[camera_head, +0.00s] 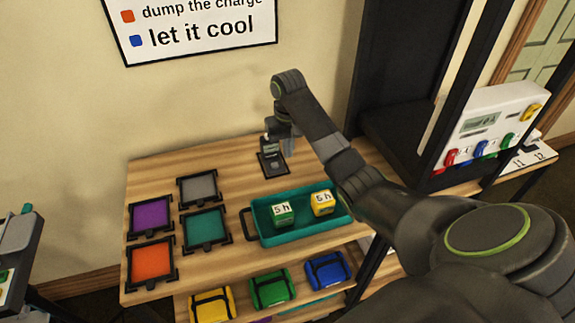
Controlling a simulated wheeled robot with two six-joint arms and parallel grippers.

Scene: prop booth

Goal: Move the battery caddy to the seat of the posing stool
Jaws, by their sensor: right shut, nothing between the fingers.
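The battery caddy appears to be the teal tray (262,236) with a dark handle at its left end, on the wooden tabletop. It holds a green block (283,215) and a yellow block (323,203), both marked "5 h". My right arm reaches in from the right, past the tray's right end and partly over it. My right gripper (272,147) points down beyond the tray, near the wall side of the tabletop. It is shut and empty, apart from the tray. My left gripper is out of view. I see no posing stool.
Framed purple (151,216), grey (199,188), teal (205,229) and orange (152,262) panels lie left of the tray. A small dark plate (272,165) is below my right gripper. Yellow, green and blue cases (327,271) sit on the lower shelf. A white panel (493,125) stands right.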

